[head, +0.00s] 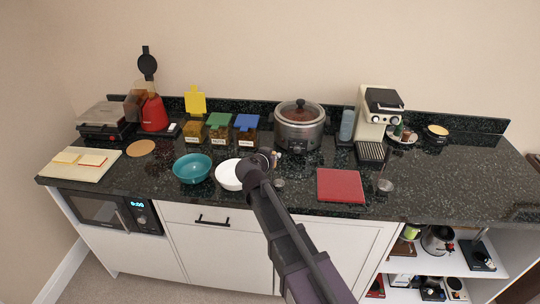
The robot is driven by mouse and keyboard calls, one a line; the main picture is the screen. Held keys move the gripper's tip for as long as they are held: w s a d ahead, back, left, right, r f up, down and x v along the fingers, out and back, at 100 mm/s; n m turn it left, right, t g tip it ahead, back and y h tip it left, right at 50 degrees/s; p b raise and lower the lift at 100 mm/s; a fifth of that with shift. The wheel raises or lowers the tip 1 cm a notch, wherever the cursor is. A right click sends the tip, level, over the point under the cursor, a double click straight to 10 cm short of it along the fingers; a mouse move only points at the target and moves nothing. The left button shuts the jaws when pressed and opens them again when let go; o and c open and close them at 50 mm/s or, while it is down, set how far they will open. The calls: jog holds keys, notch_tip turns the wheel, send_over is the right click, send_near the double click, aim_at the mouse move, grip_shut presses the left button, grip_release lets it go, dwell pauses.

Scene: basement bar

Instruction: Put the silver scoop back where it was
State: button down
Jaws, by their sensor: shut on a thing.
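My gripper (264,162) is over the middle of the counter, just right of the white bowl (229,175) and in front of the blue-lidded container (246,129). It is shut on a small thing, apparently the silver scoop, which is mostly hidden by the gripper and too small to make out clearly. Three lidded containers with labels stand behind it: one with a raised yellow lid (195,103), one with a green lid (219,121) and the blue-lidded one. A small round metal item (279,182) lies on the counter right of my gripper.
A teal bowl (192,168) stands left of the white bowl. A round cooker (299,127) stands behind right, and a red board (340,185) lies at front right. An espresso machine (378,112) stands farther right. Dark counter (450,180) is clear at the far right.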

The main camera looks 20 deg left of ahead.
jog(key=c, duration=0.6)
grip_release()
jog(key=shift+r, duration=0.15)
jog(key=p+v, duration=0.5)
jog(key=v, duration=0.7)
jog(key=shift+w, duration=0.1)
